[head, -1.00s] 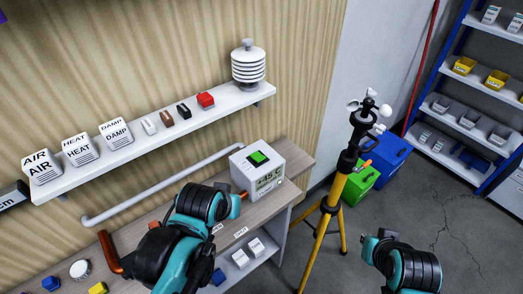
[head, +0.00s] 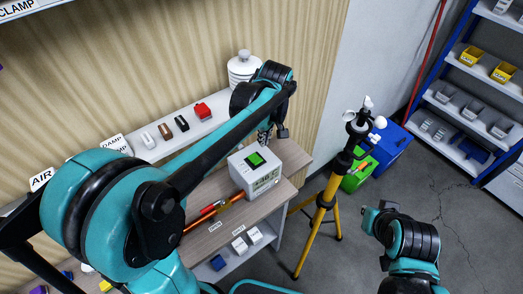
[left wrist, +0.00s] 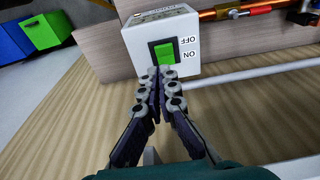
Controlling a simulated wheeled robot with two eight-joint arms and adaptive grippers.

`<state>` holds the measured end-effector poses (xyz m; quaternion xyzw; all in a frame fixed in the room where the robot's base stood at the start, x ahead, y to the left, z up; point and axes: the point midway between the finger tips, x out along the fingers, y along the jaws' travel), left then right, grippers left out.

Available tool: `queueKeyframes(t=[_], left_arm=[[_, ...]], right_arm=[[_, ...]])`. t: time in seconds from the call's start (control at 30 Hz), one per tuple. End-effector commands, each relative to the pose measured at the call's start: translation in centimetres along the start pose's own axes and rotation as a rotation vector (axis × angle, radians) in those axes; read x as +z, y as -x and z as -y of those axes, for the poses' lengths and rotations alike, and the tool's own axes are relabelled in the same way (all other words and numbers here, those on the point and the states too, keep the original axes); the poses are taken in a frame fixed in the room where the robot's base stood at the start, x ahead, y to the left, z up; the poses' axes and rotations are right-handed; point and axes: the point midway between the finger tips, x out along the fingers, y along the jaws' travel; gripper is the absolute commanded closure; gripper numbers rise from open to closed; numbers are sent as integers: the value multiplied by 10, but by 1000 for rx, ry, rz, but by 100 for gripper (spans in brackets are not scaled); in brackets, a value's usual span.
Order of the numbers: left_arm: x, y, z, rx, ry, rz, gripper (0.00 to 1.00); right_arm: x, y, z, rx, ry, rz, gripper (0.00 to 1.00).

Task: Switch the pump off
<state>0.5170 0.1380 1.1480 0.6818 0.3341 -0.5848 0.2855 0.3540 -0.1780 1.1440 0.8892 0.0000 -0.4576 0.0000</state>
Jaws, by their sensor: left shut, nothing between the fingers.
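The pump is most likely the white box (head: 254,170) with a green rocker switch (head: 255,160) on top, standing on the wooden bench. In the left wrist view the green switch (left wrist: 163,52) sits in a dark frame on the box (left wrist: 185,22), with OFF and ON printed beside it. My left gripper (head: 266,138) is at the back edge of the box. In the wrist view its fingertips (left wrist: 164,72) are together and empty, at the ON end of the switch; whether they touch it is unclear. My right arm shows at lower right, but its gripper does not show.
A shelf (head: 180,145) with small blocks and a white louvred shield (head: 243,68) runs along the wall behind.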

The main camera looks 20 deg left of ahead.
Motion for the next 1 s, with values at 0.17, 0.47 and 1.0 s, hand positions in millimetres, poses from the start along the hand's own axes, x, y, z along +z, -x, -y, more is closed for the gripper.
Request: queueKeyframes(t=[0.17,0.47,1.0], left_arm=[[0,0,0,0,0,0,100],[0,-17,0,1,-1,0,100],[0,-97,0,1,-1,-1,100]], right_arm=[[0,0,0,0,0,0,100],[3,-4,0,0,0,0,100],[14,-19,0,0,0,0,100]])
